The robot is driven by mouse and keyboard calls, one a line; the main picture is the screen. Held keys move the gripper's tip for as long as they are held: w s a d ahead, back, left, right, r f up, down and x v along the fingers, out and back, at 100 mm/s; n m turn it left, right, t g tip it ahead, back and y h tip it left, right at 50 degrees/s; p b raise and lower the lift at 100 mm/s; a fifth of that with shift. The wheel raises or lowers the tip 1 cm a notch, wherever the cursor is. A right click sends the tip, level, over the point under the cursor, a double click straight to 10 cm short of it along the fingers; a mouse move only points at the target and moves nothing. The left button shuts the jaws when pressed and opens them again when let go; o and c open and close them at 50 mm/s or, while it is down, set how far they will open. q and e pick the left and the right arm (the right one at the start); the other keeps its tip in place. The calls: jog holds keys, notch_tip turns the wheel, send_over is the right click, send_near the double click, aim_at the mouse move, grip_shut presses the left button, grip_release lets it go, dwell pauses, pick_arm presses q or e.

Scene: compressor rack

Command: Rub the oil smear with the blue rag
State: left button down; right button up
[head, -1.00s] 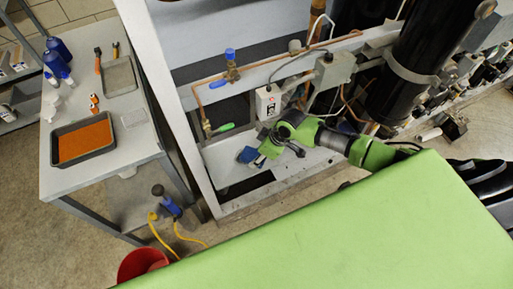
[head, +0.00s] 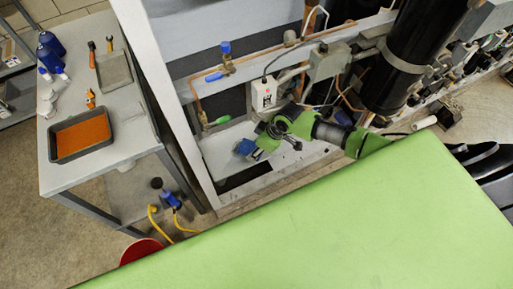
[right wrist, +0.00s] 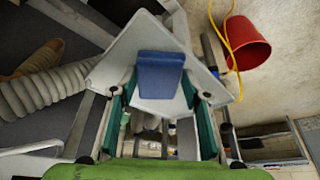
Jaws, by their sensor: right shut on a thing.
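The blue rag (head: 244,147) is a small, blocky blue pad over the pale panel (head: 215,152) low inside the rack. My right gripper (head: 256,150) is shut on it. In the right wrist view the rag (right wrist: 160,75) sits between the fingertips of the gripper (right wrist: 160,88), in front of the white panel (right wrist: 125,62). I cannot tell whether the rag touches the panel. I cannot make out the oil smear in either view; the rag or gripper may hide it. My left gripper is not in view.
A white box (head: 264,95), copper pipe and green-handled valve (head: 217,121) stand close around the arm. A black cylinder (head: 405,65) is at right. A grey table (head: 62,178) with an orange-filled tray (head: 52,156) is left. A red bucket (right wrist: 247,42) stands on the floor.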

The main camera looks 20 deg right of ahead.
jog(key=shift+s+a+f, duration=0.1)
jog(key=shift+f, duration=0.35)
jog(key=shift+c, duration=0.5)
